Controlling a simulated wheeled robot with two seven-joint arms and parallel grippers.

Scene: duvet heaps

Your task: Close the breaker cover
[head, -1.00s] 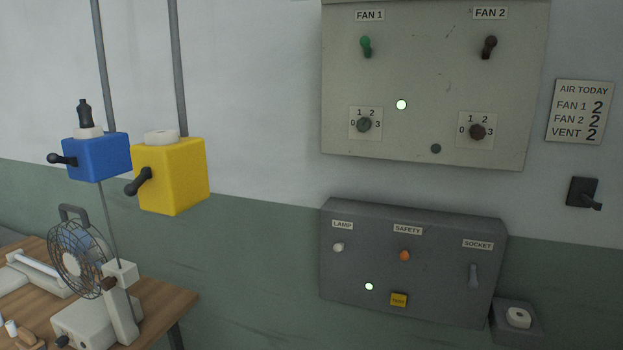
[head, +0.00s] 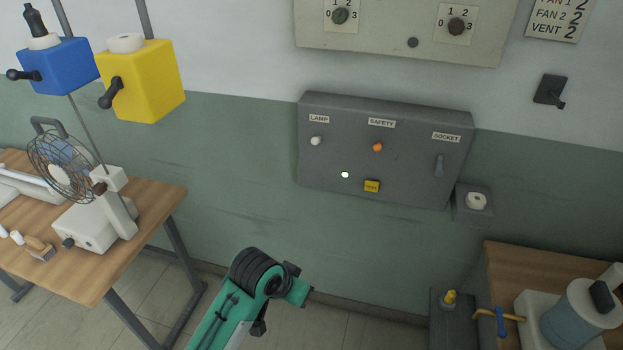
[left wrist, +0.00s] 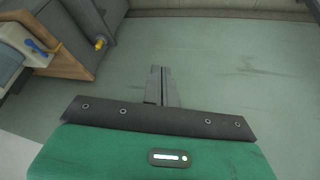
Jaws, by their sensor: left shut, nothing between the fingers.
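A dark grey wall box (head: 400,165) carries LAMP, SAFETY and SOCKET labels, a white knob (head: 316,141), an orange knob (head: 377,147), a grey lever (head: 438,165), a yellow button (head: 371,186) and a lit white light (head: 345,175). No part labelled as a breaker cover shows, and I cannot tell which part it is. My green left arm reaches up at the bottom centre of the head view, below and left of this box, apart from it. My left gripper (left wrist: 160,85) is shut and empty in the left wrist view, before the green wall. My right gripper is out of view.
A pale upper panel (head: 390,35) hangs above. A small grey box (head: 473,202) adjoins the dark box's right. A table with a fan (head: 60,168) stands left. Blue (head: 55,66) and yellow (head: 145,80) boxes hang above it. A wooden bench (head: 500,262) stands right.

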